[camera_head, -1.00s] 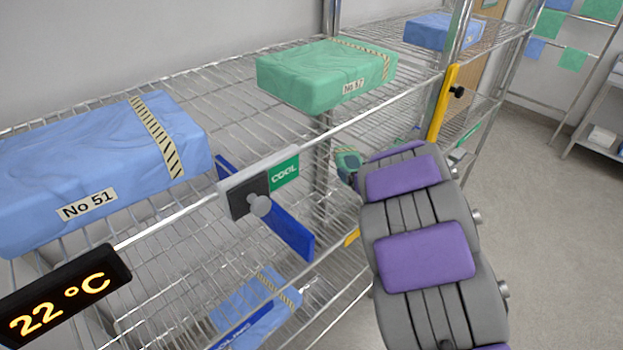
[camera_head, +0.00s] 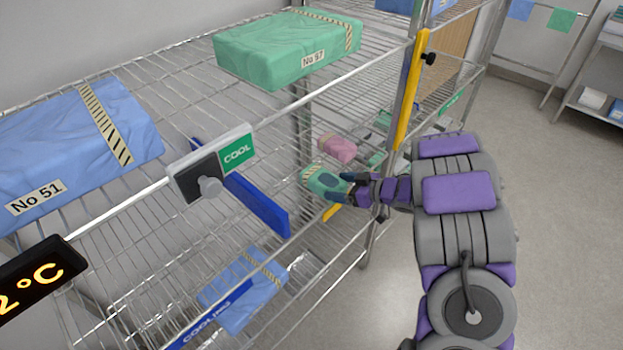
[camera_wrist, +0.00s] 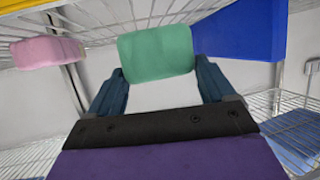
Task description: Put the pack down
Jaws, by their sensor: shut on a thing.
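A small green pack (camera_head: 322,181) with a striped tape shows in the head view near the lower rack shelf. My gripper (camera_head: 336,190) is shut on it. In the wrist view the green pack (camera_wrist: 157,53) sits between the two fingertips of my gripper (camera_wrist: 155,75). The head view does not show clearly whether the pack touches the shelf wires below it.
A pink pack (camera_head: 337,148) lies behind the held pack. A blue pack (camera_head: 245,287) lies on the lower shelf at left. A blue divider (camera_head: 257,203) and a yellow post guard (camera_head: 411,90) stand nearby. A large green pack (camera_head: 288,47) and a blue pack marked No 51 (camera_head: 60,150) rest above.

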